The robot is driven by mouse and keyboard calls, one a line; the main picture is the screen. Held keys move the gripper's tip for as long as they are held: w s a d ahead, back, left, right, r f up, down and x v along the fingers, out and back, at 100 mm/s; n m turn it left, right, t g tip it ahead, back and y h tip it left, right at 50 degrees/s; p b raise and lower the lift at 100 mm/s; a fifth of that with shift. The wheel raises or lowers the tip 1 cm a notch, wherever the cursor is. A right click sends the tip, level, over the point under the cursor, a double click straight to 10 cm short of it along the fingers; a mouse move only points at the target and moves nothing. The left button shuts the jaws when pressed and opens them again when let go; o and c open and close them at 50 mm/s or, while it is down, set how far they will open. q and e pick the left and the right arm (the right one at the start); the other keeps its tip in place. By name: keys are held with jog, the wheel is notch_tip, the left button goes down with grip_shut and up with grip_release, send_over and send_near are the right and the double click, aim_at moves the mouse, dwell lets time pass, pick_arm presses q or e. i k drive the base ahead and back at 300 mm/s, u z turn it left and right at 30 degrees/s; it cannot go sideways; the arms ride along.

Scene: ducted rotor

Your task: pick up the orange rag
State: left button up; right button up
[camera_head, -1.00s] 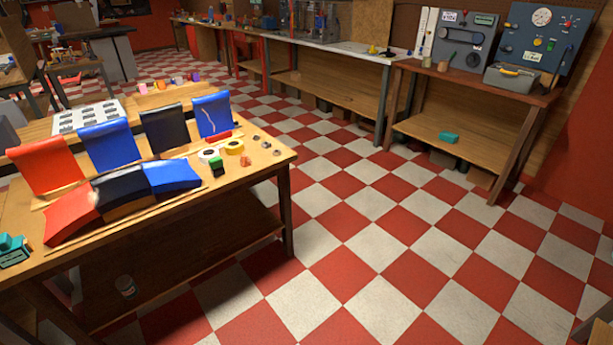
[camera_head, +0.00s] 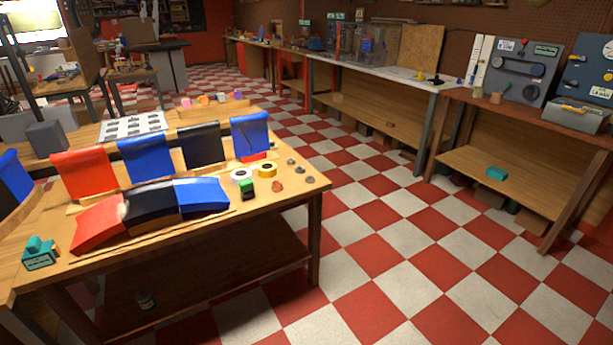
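I cannot pick out one orange rag for certain. A small crumpled orange-red thing (camera_head: 277,187) lies near the right end of the wooden table (camera_head: 290,208), beside a yellow tape roll (camera_head: 267,170); it is too small to identify. A red-orange sheet (camera_head: 80,173) stands tilted at the left of a row of blue and black sheets. A red curved piece (camera_head: 98,222) lies in front of it, next to a black one and a blue one. Neither of my grippers is in view.
A green-topped block (camera_head: 247,189) and a white roll (camera_head: 241,175) sit near the table's right end. A teal tool (camera_head: 38,252) is at its front left. The checkered floor (camera_head: 400,235) is clear between this table and the workbench (camera_head: 465,105) at right.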

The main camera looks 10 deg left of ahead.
aim_at(277, 186)
jog(key=z, duration=0.05)
jog(key=i, duration=1.1)
jog(key=u, duration=0.85)
jog(key=i, duration=0.75)
jog(key=u, duration=0.85)
